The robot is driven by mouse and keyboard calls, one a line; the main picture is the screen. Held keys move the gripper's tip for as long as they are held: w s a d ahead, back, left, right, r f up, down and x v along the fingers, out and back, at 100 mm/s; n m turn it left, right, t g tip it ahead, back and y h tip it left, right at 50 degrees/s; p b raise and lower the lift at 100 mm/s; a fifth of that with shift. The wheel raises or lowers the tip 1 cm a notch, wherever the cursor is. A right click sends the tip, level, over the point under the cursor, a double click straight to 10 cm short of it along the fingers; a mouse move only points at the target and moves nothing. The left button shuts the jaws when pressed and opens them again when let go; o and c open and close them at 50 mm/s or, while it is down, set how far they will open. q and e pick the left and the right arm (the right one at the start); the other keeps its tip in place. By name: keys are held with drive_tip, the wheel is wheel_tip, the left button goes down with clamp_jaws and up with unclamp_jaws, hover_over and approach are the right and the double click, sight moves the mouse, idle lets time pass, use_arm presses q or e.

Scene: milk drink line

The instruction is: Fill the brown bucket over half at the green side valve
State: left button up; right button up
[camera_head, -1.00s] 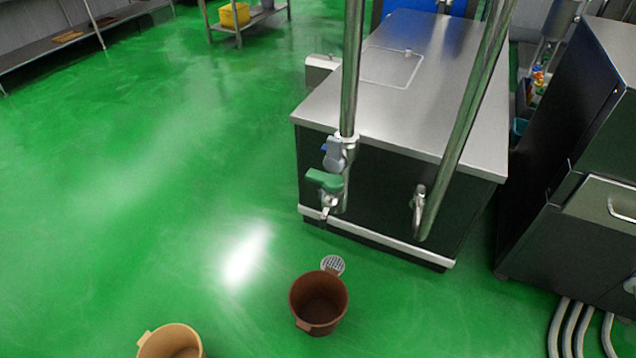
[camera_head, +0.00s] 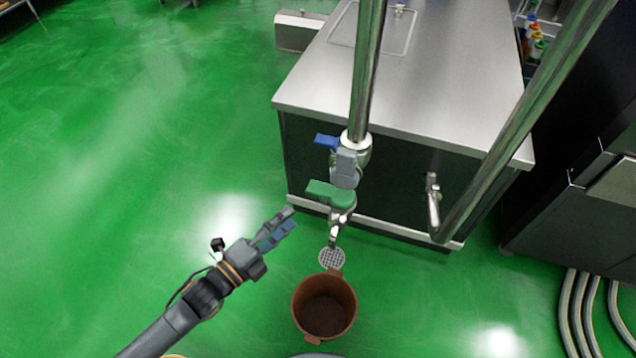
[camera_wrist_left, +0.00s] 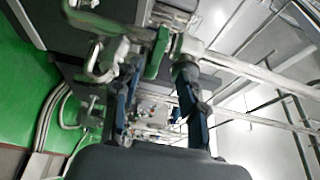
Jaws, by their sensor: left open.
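The brown bucket (camera_head: 325,306) stands upright on the green floor below the valve, near the bottom of the head view. It looks empty. The green side valve (camera_head: 330,194) sits on a vertical steel pipe, with its spout (camera_head: 336,235) pointing down above the floor drain. My left gripper (camera_head: 285,227) is open, left of the spout and below the green handle, apart from both in the head view. In the left wrist view the green handle (camera_wrist_left: 157,52) shows beyond and between my two fingers. My right gripper is not in view.
A blue-handled valve (camera_head: 327,141) sits above the green one. A steel-topped cabinet (camera_head: 440,95) stands behind. A round floor drain (camera_head: 332,258) lies just behind the bucket. A second steel pipe (camera_head: 500,150) slants at right. Grey hoses (camera_head: 580,310) lie at lower right. The left floor is clear.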

sight(312, 195)
use_arm(q)
drive_tip(key=x, duration=0.4)
drive_tip(key=shift+w+r, duration=0.1)
drive_tip(key=x, duration=0.6)
drive_tip(key=shift+w, duration=0.1)
drive_tip(key=shift+w+d+f, duration=0.2)
drive_tip(key=shift+w+d, duration=0.15)
drive_tip(key=shift+w, duration=0.1)
drive_tip(key=shift+w+d, duration=0.1)
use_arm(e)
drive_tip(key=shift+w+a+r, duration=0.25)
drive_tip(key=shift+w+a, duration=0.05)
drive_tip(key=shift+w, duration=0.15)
use_arm(q)
drive_tip(key=shift+c, duration=0.4)
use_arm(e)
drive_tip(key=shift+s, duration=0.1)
use_arm(q)
drive_tip(key=c, duration=0.7)
clamp_jaws()
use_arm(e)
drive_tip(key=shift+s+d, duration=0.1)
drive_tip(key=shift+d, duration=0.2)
